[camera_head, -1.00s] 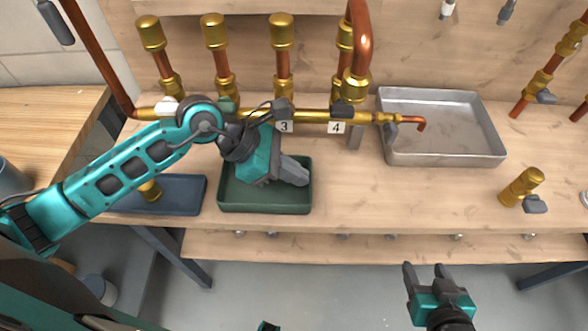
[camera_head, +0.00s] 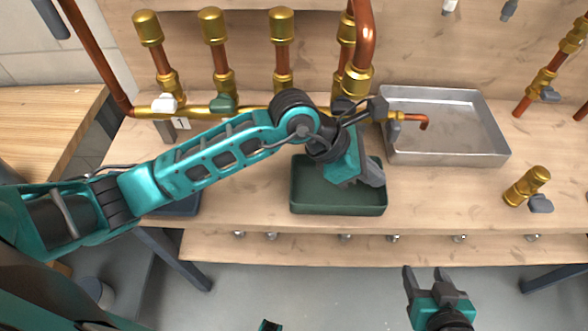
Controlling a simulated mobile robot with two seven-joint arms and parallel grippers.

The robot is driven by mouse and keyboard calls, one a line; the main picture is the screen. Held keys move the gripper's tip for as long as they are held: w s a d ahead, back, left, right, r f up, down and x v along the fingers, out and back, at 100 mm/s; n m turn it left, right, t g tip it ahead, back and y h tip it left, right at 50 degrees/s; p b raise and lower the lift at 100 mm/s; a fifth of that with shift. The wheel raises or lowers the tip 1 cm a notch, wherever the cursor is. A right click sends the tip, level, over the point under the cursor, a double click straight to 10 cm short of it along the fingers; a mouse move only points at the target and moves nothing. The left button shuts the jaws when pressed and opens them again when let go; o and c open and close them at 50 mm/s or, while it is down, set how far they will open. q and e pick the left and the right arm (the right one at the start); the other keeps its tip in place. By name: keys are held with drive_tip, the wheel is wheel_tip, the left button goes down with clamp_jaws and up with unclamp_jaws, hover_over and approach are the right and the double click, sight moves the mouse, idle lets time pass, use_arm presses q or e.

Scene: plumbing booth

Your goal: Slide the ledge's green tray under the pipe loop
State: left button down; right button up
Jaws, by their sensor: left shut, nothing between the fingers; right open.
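The green tray (camera_head: 338,208) sits on the wooden ledge, left of the metal basin and in front of the brass manifold. My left gripper (camera_head: 374,174) is shut and reaches down into the tray at its right side, with nothing between the fingers. The fingertips seem to be at the tray's right wall; exact contact is hard to tell. The copper pipe loop (camera_head: 362,38) rises above and behind the tray, ending in a brass fitting. My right gripper (camera_head: 432,276) is open and empty in front of the ledge at the lower right.
A grey metal basin (camera_head: 444,158) stands right of the tray, under a small copper spout (camera_head: 412,121). A brass valve fitting (camera_head: 526,187) lies further right. A blue tray (camera_head: 178,207) is at the left, mostly behind my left arm. The ledge between is clear.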

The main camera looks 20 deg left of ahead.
use_arm(q)
drive_tip(key=shift+a+r, duration=0.1)
drive_tip(key=shift+a, duration=0.05)
drive_tip(key=b, duration=0.1)
hover_over(298, 189)
drive_tip(key=shift+a+r, duration=0.1)
drive_tip(key=shift+r, duration=0.2)
use_arm(e)
drive_tip(key=shift+w+a, duration=0.25)
drive_tip(key=shift+a, duration=0.1)
